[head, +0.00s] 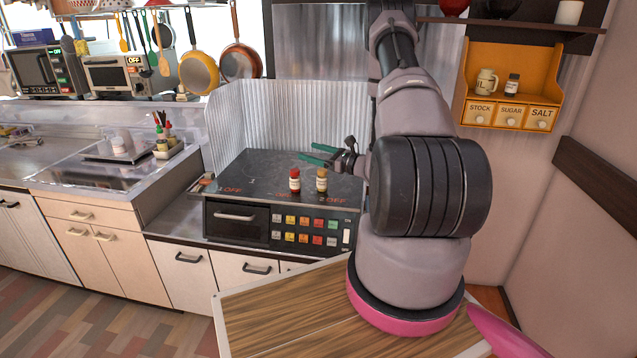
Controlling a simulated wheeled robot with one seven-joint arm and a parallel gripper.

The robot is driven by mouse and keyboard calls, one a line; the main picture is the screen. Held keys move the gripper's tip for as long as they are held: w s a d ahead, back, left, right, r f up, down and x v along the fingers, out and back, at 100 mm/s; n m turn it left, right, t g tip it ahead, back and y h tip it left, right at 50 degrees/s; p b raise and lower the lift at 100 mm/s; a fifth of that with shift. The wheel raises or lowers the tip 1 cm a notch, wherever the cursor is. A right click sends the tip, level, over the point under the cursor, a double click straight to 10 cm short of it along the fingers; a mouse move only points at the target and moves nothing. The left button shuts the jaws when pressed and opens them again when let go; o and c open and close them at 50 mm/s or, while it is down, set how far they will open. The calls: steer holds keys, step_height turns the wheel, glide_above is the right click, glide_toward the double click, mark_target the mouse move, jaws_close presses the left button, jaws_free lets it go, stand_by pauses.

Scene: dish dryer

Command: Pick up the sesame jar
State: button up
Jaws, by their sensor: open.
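Two small jars stand upright side by side on the dark cooktop (250,172), near its front edge. The left jar (294,181) has a red top and a pale label. The right jar (321,181) has a tan-brown top and a pale label. The labels are too small to read, so I cannot tell for certain which is the sesame jar. My gripper (312,154) has green fingers, spread apart and empty. It points left above the cooktop and appears in the picture just above the two jars, touching neither.
A corrugated metal guard (270,115) stands behind the cooktop. Pans (199,73) hang at the back. The cooktop's left part is clear.

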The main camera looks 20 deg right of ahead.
mark_target(326, 177)
steer(key=d+f+m+t+h, duration=0.1)
steer(key=d+f+h, duration=0.1)
steer(key=f, duration=0.2)
steer(key=s+d+f+m+h, duration=0.1)
steer(key=d+f+m+h, duration=0.1)
steer(key=f, duration=0.1)
steer(key=s+d+f+m+t+h, duration=0.1)
steer(key=d+f+m+h, duration=0.1)
steer(key=d+f, duration=0.1)
steer(key=shift+f+t, duration=0.3)
steer(key=shift+f, duration=0.5)
steer(key=shift+f+m, duration=0.25)
steer(key=shift+m, duration=0.05)
steer(key=x, duration=0.5)
steer(key=shift+w+d, duration=0.15)
steer(key=x, duration=0.5)
steer(key=shift+w+d+f, duration=0.15)
steer(key=shift+f, duration=0.2)
jaws_close()
